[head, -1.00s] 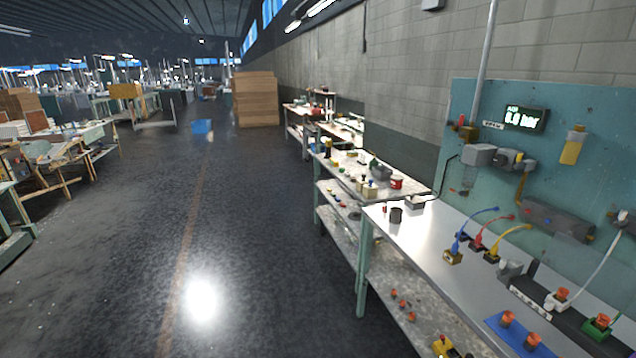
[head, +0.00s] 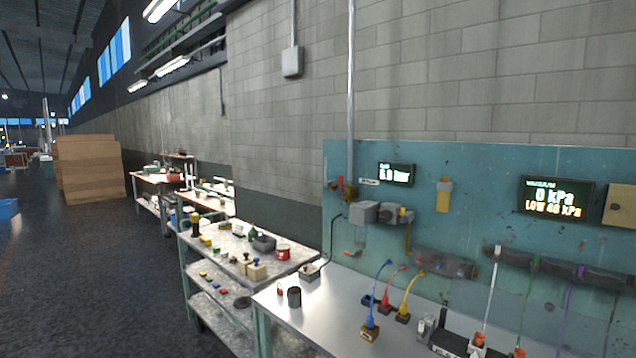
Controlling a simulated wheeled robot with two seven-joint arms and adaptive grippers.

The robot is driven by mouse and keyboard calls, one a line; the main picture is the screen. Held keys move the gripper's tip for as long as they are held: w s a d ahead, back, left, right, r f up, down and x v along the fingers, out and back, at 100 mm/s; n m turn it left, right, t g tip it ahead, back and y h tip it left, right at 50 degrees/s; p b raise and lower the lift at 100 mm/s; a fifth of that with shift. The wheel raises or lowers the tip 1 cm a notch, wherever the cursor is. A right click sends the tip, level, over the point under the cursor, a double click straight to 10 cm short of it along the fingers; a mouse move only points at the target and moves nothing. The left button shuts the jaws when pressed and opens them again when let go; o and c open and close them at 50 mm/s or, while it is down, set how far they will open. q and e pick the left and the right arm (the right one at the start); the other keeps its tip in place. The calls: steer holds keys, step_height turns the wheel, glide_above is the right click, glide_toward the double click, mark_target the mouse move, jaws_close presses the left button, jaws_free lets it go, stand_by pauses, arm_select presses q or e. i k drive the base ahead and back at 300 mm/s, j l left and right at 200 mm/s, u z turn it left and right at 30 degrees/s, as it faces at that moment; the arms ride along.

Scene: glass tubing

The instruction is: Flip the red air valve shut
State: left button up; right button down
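A small red handle (head: 341,181) sits on a brass-coloured fitting (head: 350,193) near the upper left edge of the teal panel (head: 460,215). It looks like the red air valve, but it is too small to tell exactly how its lever lies. A small label plate (head: 369,182) is just right of it. A lit pressure display (head: 396,174) reading in bar is above and to the right; its first digit is blurred. Neither of my grippers is in view.
A grey workbench (head: 335,287) with blue, red and yellow cables stands below the panel. A second display (head: 557,197) reads 0 kPa, LOW 40 kPa. A cluttered shelf bench (head: 225,240) stands farther left.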

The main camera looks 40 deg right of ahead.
mark_target(341, 193)
steer(key=i+j+z, duration=0.2)
steer(key=i, duration=0.6)
steer(key=i+j+z, duration=0.15)
steer(key=i+z, duration=0.25)
steer(key=i+j+z, duration=0.35)
steer(key=i, duration=0.2)
steer(key=i+j+z, duration=0.8)
steer(key=k+j, duration=0.05)
